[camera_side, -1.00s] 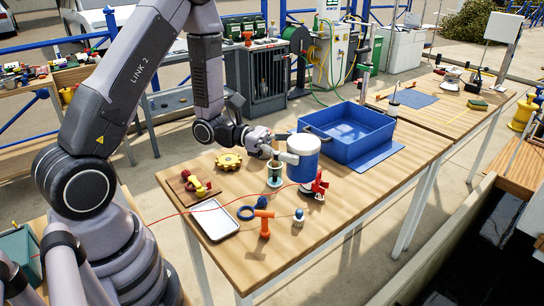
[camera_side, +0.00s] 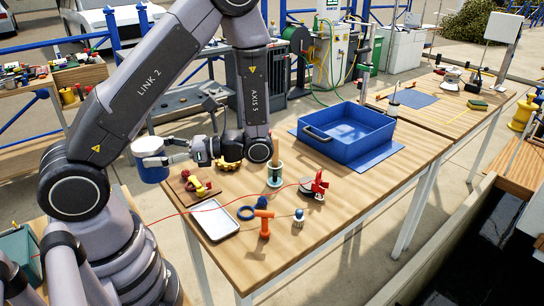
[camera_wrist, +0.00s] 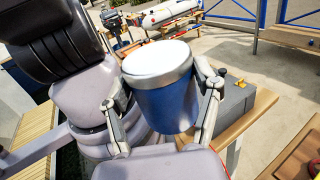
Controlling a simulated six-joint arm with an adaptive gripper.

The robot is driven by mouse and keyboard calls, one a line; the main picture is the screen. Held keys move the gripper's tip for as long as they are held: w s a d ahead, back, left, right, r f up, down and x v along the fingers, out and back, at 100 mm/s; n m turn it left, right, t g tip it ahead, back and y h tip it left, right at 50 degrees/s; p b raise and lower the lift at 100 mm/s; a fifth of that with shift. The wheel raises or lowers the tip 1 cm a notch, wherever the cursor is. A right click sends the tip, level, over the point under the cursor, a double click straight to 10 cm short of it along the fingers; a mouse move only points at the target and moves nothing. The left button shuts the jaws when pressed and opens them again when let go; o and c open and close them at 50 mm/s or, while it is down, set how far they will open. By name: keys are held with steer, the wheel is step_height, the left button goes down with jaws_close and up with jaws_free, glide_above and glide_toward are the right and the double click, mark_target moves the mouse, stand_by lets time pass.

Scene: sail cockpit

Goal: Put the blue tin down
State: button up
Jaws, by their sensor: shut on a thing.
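The blue tin (camera_side: 151,165) has a white lid and is held upright in the air, off the left edge of the wooden table in the side view. My gripper (camera_side: 165,155) is shut on it from the right. In the wrist view the blue tin (camera_wrist: 168,105) sits between the two fingers of my gripper (camera_wrist: 165,100), one finger on each side. My own arm links stand just behind it there. The table (camera_side: 330,205) is to the right of the tin in the side view.
A blue tray (camera_side: 345,135) stands on a blue mat at the table's back. A yellow gear wheel (camera_side: 228,164), a wooden board (camera_side: 192,188) with small parts, a white tray (camera_side: 213,220), an orange hammer-like tool (camera_side: 264,222) and a red-handled item (camera_side: 314,186) lie about. The table's front right is clear.

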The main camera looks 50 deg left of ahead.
steer(key=w+a+m+t+y, duration=0.5)
steer(key=w+m+t+y, duration=0.4)
steer(key=w, duration=0.3)
step_height(320, 180, down, 8)
steer(key=t, duration=0.1)
steer(key=shift+n+h, duration=0.3)
steer(key=shift+h, duration=0.1)
steer(key=shift+w+a+f, duration=1.05)
steer(key=shift+w+f, duration=0.95)
steer(key=shift+f, duration=0.3)
steer(key=shift+w+a+f, duration=1)
steer(key=shift+w+f, duration=1.05)
steer(key=shift+f, duration=0.2)
steer(key=shift+w+a+f, duration=1.05)
steer(key=shift+w+f, duration=0.95)
steer(key=shift+f, duration=0.3)
